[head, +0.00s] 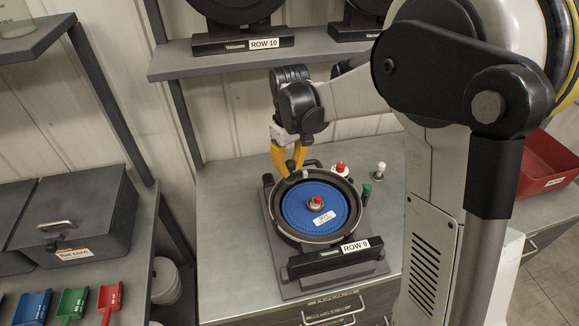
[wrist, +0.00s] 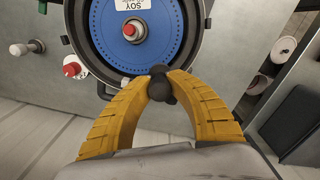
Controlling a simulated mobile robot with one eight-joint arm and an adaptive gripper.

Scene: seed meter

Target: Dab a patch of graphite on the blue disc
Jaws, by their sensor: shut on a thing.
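The blue disc (head: 297,217) lies in the round dark housing of the ROW 9 meter (head: 272,228), with a red-topped hub (head: 316,202) at its centre and a white label. In the wrist view the blue disc (wrist: 165,52) shows its label reading SOY and a ring of small holes. My gripper (head: 290,168) is at the housing's back edge, yellow fingers pointing down. In the wrist view my gripper (wrist: 160,80) is shut on a dark rounded knob-like thing (wrist: 161,88), near the disc's rim. I cannot tell whether this thing touches the disc or housing.
A shelf (head: 225,65) with the ROW 10 meter (head: 235,42) is above and behind. Coloured scoops (head: 72,303) lie at left.

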